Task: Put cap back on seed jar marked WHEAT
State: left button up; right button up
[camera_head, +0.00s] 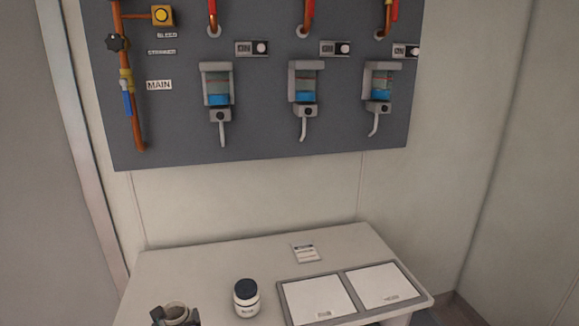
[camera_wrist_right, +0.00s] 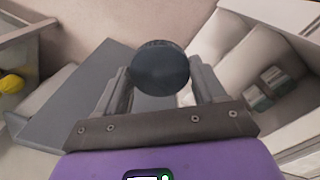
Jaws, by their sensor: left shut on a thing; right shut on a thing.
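An open, uncapped jar (camera_head: 176,308) with a pale rim stands at the lower left of the table in the head view. My left gripper (camera_head: 175,320) is shut on it, at the bottom edge of the picture. My right gripper (camera_wrist_right: 161,80) shows in the right wrist view, shut on a dark round cap (camera_wrist_right: 160,68) between its fingers. The right gripper is not seen in the head view. A second white jar (camera_head: 246,304) with a dark cap on stands to the right of the open jar. No jar marking is readable.
The white table (camera_head: 215,262) also bears a grey tray (camera_head: 337,281) with two white panels at the right and a small white card (camera_head: 305,252) behind it. A grey wall panel (camera_head: 265,120) with pipes and dispensers hangs above. The table's back left is clear.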

pick_arm(q)
jog(key=w+d+f+m+h, duration=0.1)
jog(key=d+m+h, duration=0.1)
jog(key=d, duration=0.3)
jog(key=w+d+f+m+t+h, duration=0.1)
jog(key=w+d+f+m+h, duration=0.1)
jog(key=d+h, duration=0.1)
jog(key=shift+w+d, duration=0.15)
jog(key=shift+d, duration=0.75)
pick_arm(e)
jog(key=s+a+n, duration=0.2)
jog(key=a+n, duration=0.4)
jog(key=shift+a+n, duration=0.25)
jog(key=shift+n, duration=0.15)
jog(key=shift+f, duration=0.1)
pick_arm(q)
jog(key=s+d+f+m+g+h, duration=0.1)
jog(key=s+d+f+m+h, duration=0.3)
jog(key=d+f, duration=0.2)
jog(key=s+d+f+m+g+h, duration=0.2)
jog(key=s+d+f+m+h, duration=0.1)
jog(key=d+f, duration=0.4)
jog(key=shift+s+d+f+m+h, duration=0.3)
jog(key=shift+s+m+h, duration=0.1)
jog(key=shift+m+h, duration=0.4)
